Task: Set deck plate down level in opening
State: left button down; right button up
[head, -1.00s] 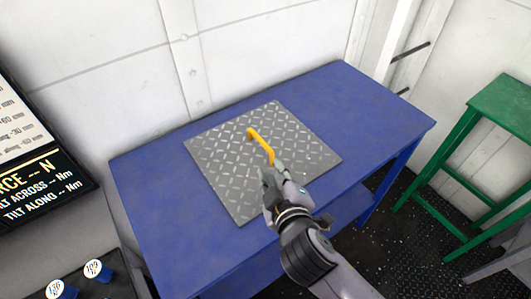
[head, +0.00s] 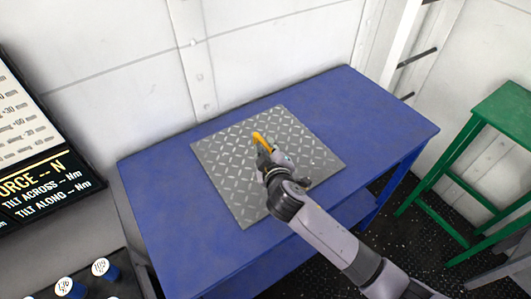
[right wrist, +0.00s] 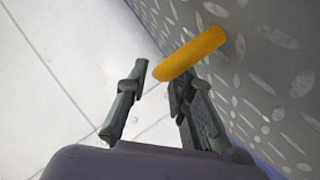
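The deck plate (head: 225,175) is a grey square of diamond-patterned metal lying on the blue table (head: 375,115). Its yellow handle (head: 258,138) stands up from its middle. My right gripper (head: 266,160) is over the plate at the near end of the handle and hides part of it. In the right wrist view, the two fingers (right wrist: 158,92) are apart, with the end of the yellow handle (right wrist: 195,53) at the gap between their tips. I cannot tell whether either finger touches it. The plate's patterned face (right wrist: 270,60) fills the right side there. No opening shows, and my left gripper is not in view.
A green stand (head: 505,110) is at the right. A dark display panel (head: 50,185) with force and tilt readouts hangs at the left, above several blue, white-topped knobs (head: 70,287). A pale wall (head: 270,50) is behind the table. The table is clear around the plate.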

jog(key=shift+x, duration=1.1)
grip_shut()
jog(key=shift+r, duration=0.15)
